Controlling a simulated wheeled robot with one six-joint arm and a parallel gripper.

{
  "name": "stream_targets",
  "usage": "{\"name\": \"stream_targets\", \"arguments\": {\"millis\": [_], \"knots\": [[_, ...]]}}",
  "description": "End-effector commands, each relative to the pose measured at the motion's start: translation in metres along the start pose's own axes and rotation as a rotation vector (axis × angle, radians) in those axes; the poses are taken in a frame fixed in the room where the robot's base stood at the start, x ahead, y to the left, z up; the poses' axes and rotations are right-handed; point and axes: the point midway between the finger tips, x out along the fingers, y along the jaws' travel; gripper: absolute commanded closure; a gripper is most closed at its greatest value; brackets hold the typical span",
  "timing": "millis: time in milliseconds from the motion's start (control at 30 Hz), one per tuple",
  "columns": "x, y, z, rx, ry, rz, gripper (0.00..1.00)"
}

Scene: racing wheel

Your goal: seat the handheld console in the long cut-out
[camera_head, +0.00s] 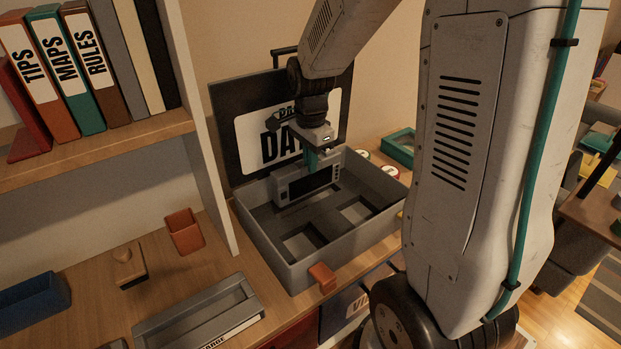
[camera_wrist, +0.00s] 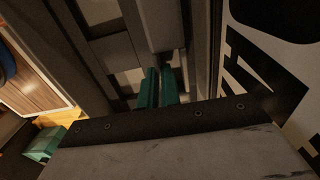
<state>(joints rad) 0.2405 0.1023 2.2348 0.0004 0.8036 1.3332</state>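The handheld console (camera_head: 308,183), a light grey slab with a dark screen, stands on its long edge inside the open grey case (camera_head: 290,270), towards the back. My gripper (camera_head: 318,156) is above it with teal fingers shut on its upper part. In the wrist view the teal fingers (camera_wrist: 157,90) are close together at the grey console (camera_wrist: 157,25). The long cut-out lies along the back of the case floor, mostly hidden by the console. I cannot tell whether the console's lower edge is inside it.
Two squarish cut-outs (camera_head: 304,244) are empty at the front of the case. The raised lid (camera_head: 237,160) stands close behind my gripper. A grey tray (camera_head: 198,318), an orange cup (camera_head: 185,232) and a shelf of binders (camera_head: 80,70) are left. A teal box (camera_head: 399,148) is right.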

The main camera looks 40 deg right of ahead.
Motion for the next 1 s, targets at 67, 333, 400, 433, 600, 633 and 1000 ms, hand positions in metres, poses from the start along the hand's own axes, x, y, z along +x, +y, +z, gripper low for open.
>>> {"name": "stream_targets", "arguments": {"millis": [67, 333, 400, 433, 600, 633, 1000], "knots": [[0.008, 0.0, 0.0, 0.0, 0.0, 0.0, 1.0], [0.04, 0.0, 0.0, 0.0, -0.001, 0.002, 1.0], [0.048, 0.0, 0.0, 0.0, 0.0, 0.001, 1.0], [0.051, 0.0, 0.0, 0.0, 0.0, 0.001, 1.0], [0.054, 0.0, 0.0, 0.0, 0.0, -0.002, 1.0], [0.054, 0.0, 0.0, 0.0, 0.0, -0.002, 1.0], [0.057, 0.0, 0.0, 0.0, 0.0, -0.001, 0.73]]}}
